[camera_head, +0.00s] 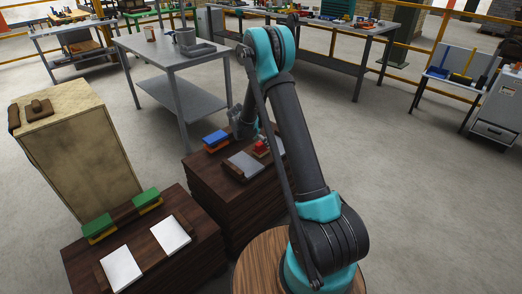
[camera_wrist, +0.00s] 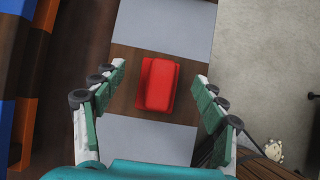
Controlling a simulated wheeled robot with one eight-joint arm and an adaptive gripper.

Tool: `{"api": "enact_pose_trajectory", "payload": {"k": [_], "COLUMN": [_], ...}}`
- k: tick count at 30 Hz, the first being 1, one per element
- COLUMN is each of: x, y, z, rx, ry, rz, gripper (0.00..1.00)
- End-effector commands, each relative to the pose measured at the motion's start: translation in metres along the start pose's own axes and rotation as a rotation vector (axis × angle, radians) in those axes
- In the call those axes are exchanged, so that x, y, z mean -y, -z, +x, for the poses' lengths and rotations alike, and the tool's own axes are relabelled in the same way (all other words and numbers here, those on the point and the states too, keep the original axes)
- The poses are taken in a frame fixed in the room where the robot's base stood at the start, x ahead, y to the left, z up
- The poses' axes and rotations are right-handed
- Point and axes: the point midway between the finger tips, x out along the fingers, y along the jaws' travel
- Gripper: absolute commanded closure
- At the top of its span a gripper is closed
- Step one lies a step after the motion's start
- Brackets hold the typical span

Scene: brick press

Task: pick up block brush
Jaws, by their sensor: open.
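A red block-shaped object (camera_wrist: 158,86), which looks like the block brush, has a raised rounded top on a slightly wider base. It lies on a dark brown strip between two pale grey panels in the wrist view, and shows small and red in the head view (camera_head: 261,147). My gripper (camera_wrist: 161,72) is open, with one green-padded finger on each side of the red object and a gap on both sides. The fingers do not visibly touch it. In the head view my arm partly hides the spot.
The dark wooden stand (camera_head: 207,178) also holds a blue and orange block (camera_head: 215,140). A second stand (camera_head: 90,262) carries white panels and green blocks (camera_head: 146,198). A tall tan box (camera_head: 75,145) and a grey table (camera_head: 165,55) stand nearby. Floor right of my arm is clear.

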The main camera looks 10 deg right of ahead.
Motion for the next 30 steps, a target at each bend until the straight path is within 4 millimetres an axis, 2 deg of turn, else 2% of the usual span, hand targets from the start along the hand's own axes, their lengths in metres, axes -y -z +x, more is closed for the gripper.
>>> {"api": "enact_pose_trajectory", "payload": {"k": [12, 21, 30], "x": [0.002, 0.002, 0.002], "y": [0.007, 0.008, 0.007], "z": [0.048, 0.051, 0.051], "rx": [0.0, 0.0, 0.0], "ry": [0.0, -0.001, 0.0], "rz": [0.001, 0.0, 0.0], "gripper": [0.28, 0.28, 0.66]}}
